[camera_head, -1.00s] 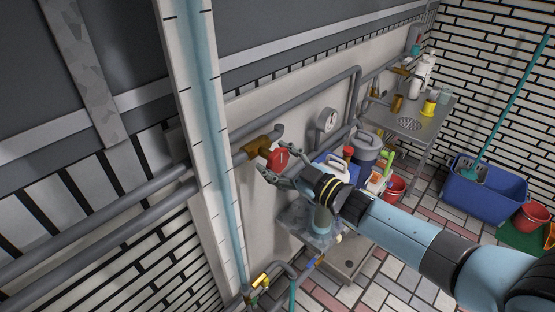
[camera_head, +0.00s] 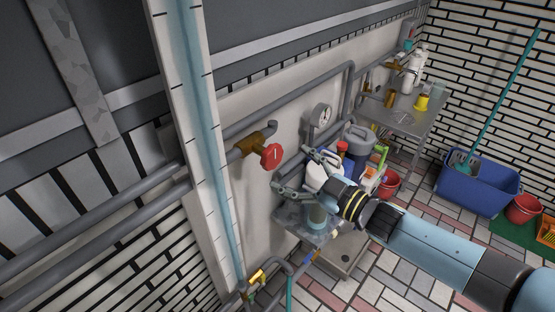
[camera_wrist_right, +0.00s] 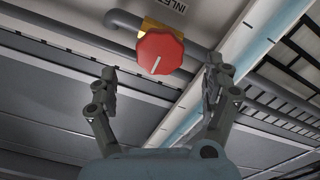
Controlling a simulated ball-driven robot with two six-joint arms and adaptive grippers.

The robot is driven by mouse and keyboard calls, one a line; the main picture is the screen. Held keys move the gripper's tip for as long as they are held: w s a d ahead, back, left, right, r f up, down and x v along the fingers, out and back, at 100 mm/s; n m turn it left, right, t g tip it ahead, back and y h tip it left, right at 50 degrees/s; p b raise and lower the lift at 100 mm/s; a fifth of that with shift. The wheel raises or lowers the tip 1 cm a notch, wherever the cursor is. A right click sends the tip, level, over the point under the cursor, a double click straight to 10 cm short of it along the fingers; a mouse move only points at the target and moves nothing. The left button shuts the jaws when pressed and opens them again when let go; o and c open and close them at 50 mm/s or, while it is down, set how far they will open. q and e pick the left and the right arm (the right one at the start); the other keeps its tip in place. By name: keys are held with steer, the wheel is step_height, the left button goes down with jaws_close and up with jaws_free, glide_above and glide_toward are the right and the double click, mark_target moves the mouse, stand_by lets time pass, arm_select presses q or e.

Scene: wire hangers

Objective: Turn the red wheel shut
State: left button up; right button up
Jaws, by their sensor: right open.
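The red wheel (camera_head: 271,156) sits on a brass valve (camera_head: 256,141) on the grey wall pipe in the head view. It is an octagonal knob with a white line on its face, and the line looks near upright. In the right wrist view the red wheel (camera_wrist_right: 160,52) is ahead, beyond and between the fingertips, with its white line slightly tilted. My right gripper (camera_head: 294,170) is open and empty, below and to the right of the wheel and apart from it. Its spread fingers also show in the right wrist view (camera_wrist_right: 160,78). My left gripper is not in view.
Bottles and containers (camera_head: 357,150) crowd behind my right gripper. A metal sink table (camera_head: 405,118) and a blue mop bucket (camera_head: 478,188) stand farther right.

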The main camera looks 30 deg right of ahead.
steer(key=v, duration=0.5)
steer(key=shift+s, duration=0.2)
steer(key=s+d+f+m+g+h+b, duration=0.15)
steer(key=s+f+b, duration=0.3)
steer(key=f, duration=0.75)
steer(key=s+f+m+g+h+b, duration=0.25)
steer(key=s+f+b, duration=0.2)
steer(key=f, duration=0.75)
steer(key=s+f+m+g+h+b, duration=0.15)
steer(key=s+f+b, duration=0.3)
steer(key=f, duration=0.75)
steer(key=s+f+m+g+b, duration=0.1)
steer(key=s+f+g, duration=0.4)
steer(key=s, duration=0.8)
steer(key=s+f+m+g+h+b, duration=0.1)
steer(key=s+f+g, duration=0.4)
steer(key=s+f, duration=0.7)
steer(key=shift+s+a+m+g+b, duration=0.35)
steer(key=shift+s+m+b, duration=0.3)
steer(key=shift+b, duration=0.35)
